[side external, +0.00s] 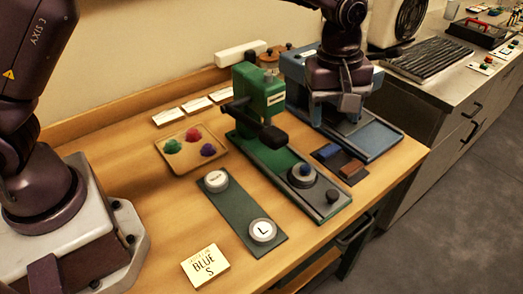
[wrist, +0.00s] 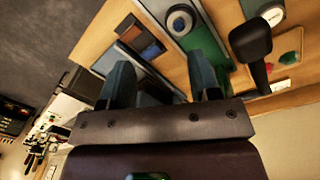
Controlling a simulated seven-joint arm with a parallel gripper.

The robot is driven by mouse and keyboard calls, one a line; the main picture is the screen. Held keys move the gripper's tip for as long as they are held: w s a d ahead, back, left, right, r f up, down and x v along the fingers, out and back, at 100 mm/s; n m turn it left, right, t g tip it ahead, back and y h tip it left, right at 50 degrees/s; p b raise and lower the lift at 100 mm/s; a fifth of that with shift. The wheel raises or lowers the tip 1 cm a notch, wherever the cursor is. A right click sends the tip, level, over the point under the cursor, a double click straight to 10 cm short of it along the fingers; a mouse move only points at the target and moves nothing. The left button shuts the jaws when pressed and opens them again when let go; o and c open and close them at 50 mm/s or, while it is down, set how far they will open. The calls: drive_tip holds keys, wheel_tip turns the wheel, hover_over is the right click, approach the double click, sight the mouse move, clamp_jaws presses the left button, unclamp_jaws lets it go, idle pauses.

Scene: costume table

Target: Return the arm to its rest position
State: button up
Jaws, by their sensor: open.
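My gripper (side external: 338,112) hangs over the blue machine (side external: 368,135), at the right part of the table. In the wrist view its two fingers (wrist: 162,80) stand wide apart, with nothing between them that I can see as held. My arm reaches in from above. No rest position is marked in these frames.
A green press (side external: 262,95) with a black lever head stands beside my gripper. A dark tray (side external: 340,158) holds a blue and a brown block. A dark green strip (side external: 238,212) bears two white discs. A wooden tray (side external: 222,154) holds coloured tufts. A "BLUE S" card (side external: 205,266) lies in front.

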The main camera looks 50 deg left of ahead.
drive_tip(key=s+a+r+m+t, duration=0.3)
drive_tip(key=s+a+r+m, duration=0.3)
drive_tip(key=s+a+r, duration=0.65)
drive_tip(key=s+a+m+t, duration=0.1)
drive_tip(key=s+a+m, duration=0.1)
drive_tip(key=s, duration=0.4)
drive_tip(key=s+a+m+t, duration=0.1)
drive_tip(key=s+a+m, duration=0.1)
drive_tip(key=s, duration=0.5)
drive_tip(key=shift+s+a+m, duration=0.3)
drive_tip(key=shift+m, duration=0.6)
